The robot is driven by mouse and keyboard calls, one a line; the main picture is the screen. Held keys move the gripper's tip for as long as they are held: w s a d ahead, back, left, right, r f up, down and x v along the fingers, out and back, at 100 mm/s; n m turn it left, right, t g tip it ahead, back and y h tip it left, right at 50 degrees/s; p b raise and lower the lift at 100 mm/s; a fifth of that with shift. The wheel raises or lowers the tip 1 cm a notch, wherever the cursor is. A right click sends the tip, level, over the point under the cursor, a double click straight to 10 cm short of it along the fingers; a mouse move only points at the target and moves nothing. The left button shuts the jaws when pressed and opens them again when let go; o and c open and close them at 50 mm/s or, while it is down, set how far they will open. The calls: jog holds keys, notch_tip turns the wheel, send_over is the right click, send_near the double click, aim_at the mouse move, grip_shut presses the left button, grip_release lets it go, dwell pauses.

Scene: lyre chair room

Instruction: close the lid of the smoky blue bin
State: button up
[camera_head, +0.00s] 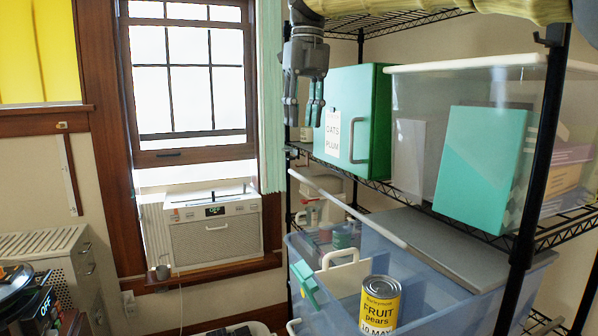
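The smoky blue bin (455,318) is a translucent blue tub low on the wire rack at the lower right. Its top is open at the front left, with contents showing. A flat grey panel (455,248), apparently part of its lid, lies over the right side. A pale bar (350,210) slants above the opening; I cannot tell whether it is the edge of a raised lid part. My gripper (303,112) hangs at the top centre, fingers down, apart and empty. It appears well above the bin, in front of the green box. The bin's right end is partly hidden by a black post.
A yellow pear can (380,303) and a cream-handled item (342,280) are inside the bin. A green box (352,115) and a clear bin with a white lid (468,63) stand on the shelf above. A black rack post (537,170) crosses the front. A window air conditioner (215,235) is at left.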

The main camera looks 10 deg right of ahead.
jog(key=f, duration=0.3)
jog(key=f+p, duration=0.1)
jog(key=f, duration=0.6)
jog(key=shift+s+a+f, duration=0.1)
jog(key=shift+a+f, duration=0.1)
jog(key=shift+a, duration=0.2)
jog(key=shift+c, duration=0.3)
grip_shut()
